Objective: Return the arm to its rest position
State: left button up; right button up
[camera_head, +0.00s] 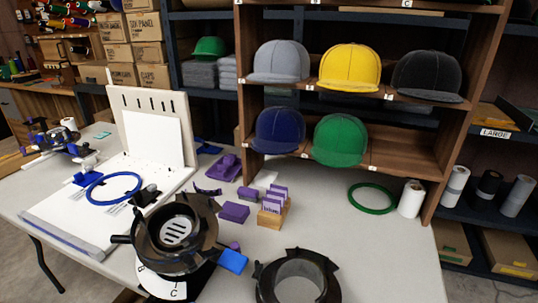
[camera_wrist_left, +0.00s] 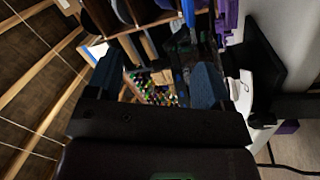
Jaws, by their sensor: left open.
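My left gripper (camera_wrist_left: 157,78) shows in the left wrist view. Its two dark fingers with bluish pads stand apart, with nothing held between them. Behind the gap, small colourful items, perhaps thread spools (camera_wrist_left: 162,93), appear in the background, away from the fingers. I cannot make out my left gripper for sure in the head view. My right gripper is not in view.
A white table (camera_head: 330,235) carries a black ring fixture (camera_head: 178,232) on a stand marked C, another black ring (camera_head: 297,278), a green hoop (camera_head: 372,198), a white roll (camera_head: 411,199) and a white upright board (camera_head: 150,110). Caps (camera_head: 350,68) fill the wooden shelf behind.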

pick_arm(q)
jog(key=s+a+f+m+g+y+p, duration=0.3)
jog(key=s+a+f+m+y+p, duration=0.1)
jog(key=s, duration=0.4)
jog(key=s+a+f+m+g+y+p, duration=0.4)
jog(key=s+a+f, duration=0.2)
jog(key=s+a, duration=0.2)
jog(key=shift+s+a+p, duration=0.2)
jog(key=shift+a+p, duration=0.2)
jog(key=shift+a, duration=0.2)
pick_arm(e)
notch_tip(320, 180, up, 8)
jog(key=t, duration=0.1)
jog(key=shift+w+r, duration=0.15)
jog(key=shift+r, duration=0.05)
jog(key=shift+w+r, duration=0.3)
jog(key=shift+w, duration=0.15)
pick_arm(q)
jog(key=shift+f, duration=0.1)
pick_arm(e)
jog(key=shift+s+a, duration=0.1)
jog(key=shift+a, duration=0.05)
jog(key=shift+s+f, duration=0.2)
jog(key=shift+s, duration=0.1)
